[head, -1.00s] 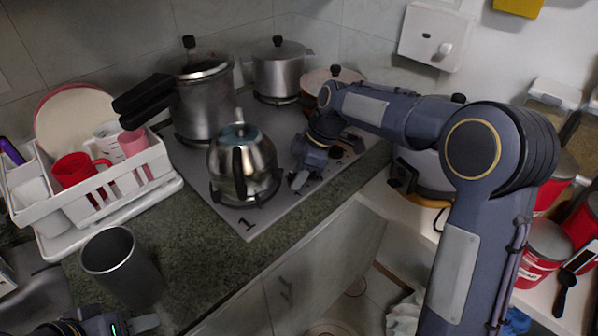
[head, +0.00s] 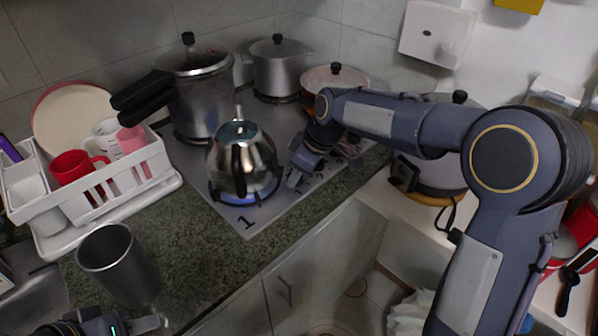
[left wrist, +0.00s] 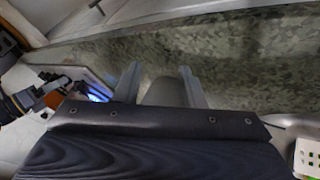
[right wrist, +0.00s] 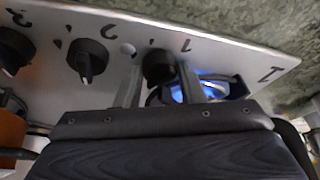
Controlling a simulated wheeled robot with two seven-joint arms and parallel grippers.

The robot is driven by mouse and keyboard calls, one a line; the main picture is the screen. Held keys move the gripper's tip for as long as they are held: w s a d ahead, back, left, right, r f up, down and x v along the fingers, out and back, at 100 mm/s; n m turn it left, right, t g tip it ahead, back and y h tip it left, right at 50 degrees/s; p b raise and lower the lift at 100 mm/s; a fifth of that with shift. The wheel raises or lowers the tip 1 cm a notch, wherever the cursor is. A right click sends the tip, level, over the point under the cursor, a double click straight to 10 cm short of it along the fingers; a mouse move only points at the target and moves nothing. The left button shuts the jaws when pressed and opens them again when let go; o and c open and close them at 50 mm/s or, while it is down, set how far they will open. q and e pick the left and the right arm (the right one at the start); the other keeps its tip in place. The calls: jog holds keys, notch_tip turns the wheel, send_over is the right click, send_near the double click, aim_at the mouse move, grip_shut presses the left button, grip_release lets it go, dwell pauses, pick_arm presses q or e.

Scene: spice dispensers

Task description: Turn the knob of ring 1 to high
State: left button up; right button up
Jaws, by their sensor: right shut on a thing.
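The black knob of ring 1 (right wrist: 158,62) is on the stove's front strip, beside the printed 1, in the right wrist view. My right gripper (right wrist: 158,75) has its fingers on either side of this knob, shut on it. In the head view the right gripper (head: 296,178) is just right of the steel kettle (head: 257,160) and hides the knob. Blue flame (head: 243,198) burns on ring 1 under the kettle; the flame also shows in the right wrist view (right wrist: 203,88). My left gripper (head: 152,322) is low at the left, its fingers apart in the left wrist view (left wrist: 163,75).
Other knobs, such as knob 2 (right wrist: 88,56), sit along the strip. A grey metal cup (head: 120,265) stands close to my left gripper. A white dish rack (head: 110,190) is at the left. A pressure cooker (head: 205,105) and a pot (head: 278,72) stand behind the kettle.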

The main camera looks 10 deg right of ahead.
pick_arm(q)
jog(key=shift+r, duration=0.15)
pick_arm(e)
jog(key=m, duration=0.2)
jog(key=m+t+h, duration=0.1)
jog(key=m, duration=0.1)
jog(key=shift+s+a+m, duration=0.15)
jog(key=shift+m, duration=0.15)
dwell(0.3)
jog(key=o, duration=1)
jog(key=shift+r, duration=0.1)
pick_arm(q)
jog(key=shift+r+p, duration=0.15)
jog(key=shift+p, duration=0.15)
pick_arm(e)
jog(key=v, duration=0.7)
jog(key=shift+s+r, duration=0.15)
jog(key=shift+r, duration=0.2)
